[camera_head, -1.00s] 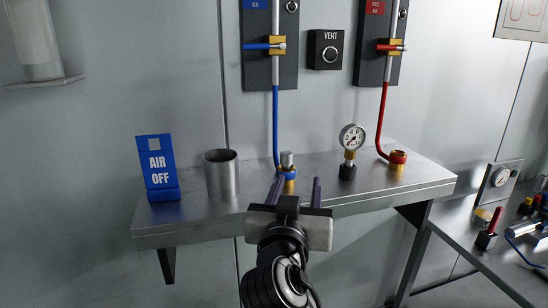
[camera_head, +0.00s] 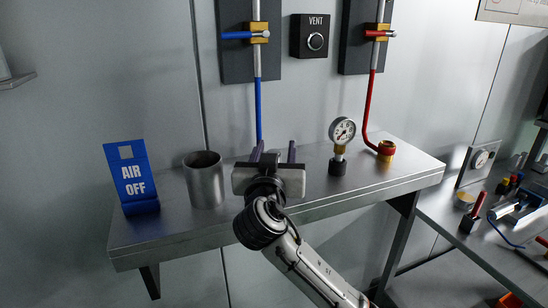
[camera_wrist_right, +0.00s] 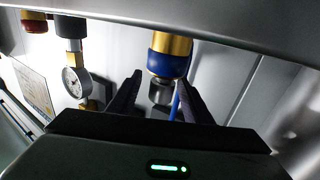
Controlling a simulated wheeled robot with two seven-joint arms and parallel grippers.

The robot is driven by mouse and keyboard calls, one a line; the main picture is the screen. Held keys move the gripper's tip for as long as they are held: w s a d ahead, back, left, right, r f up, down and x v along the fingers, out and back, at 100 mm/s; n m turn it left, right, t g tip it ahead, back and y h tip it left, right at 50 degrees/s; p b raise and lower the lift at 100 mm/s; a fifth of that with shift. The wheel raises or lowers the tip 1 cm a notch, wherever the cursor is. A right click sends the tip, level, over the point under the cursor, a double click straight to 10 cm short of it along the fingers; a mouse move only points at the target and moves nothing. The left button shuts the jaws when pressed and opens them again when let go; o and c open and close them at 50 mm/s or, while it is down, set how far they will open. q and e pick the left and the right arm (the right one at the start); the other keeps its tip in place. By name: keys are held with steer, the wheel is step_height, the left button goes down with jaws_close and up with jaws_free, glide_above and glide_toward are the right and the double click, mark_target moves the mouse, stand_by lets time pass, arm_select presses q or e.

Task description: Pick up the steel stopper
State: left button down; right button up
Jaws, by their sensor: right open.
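The steel stopper (camera_wrist_right: 160,91) is a short grey cylinder seated in the brass port with a blue ring (camera_wrist_right: 170,64) in the right wrist view, which shows the scene upside down. My right gripper (camera_head: 274,149) is open and empty at the shelf. In the wrist view its two dark fingers (camera_wrist_right: 160,78) point toward the port, with the stopper showing between them. I cannot tell whether they touch it. In the head view the gripper hides the stopper and port. My left gripper is not in view.
On the steel shelf (camera_head: 330,200) stand a blue AIR OFF sign (camera_head: 131,178), a steel cup (camera_head: 204,180), a pressure gauge (camera_head: 341,138) and a brass port with a red ring (camera_head: 386,149). The blue hose (camera_head: 258,110) runs down behind the gripper. A lower bench (camera_head: 460,235) with tools is at right.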

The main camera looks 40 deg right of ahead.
steer(key=shift+x, duration=0.85)
steer(key=c, duration=1.2)
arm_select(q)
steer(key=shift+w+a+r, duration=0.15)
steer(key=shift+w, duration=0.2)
arm_select(e)
jaws_close()
steer(key=shift+r, duration=0.4)
arm_select(q)
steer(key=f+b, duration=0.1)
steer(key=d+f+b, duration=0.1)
steer(key=b, duration=0.1)
arm_select(e)
steer(key=r+v, duration=0.2)
steer(key=v, duration=1.6)
steer(key=shift+r, duration=0.35)
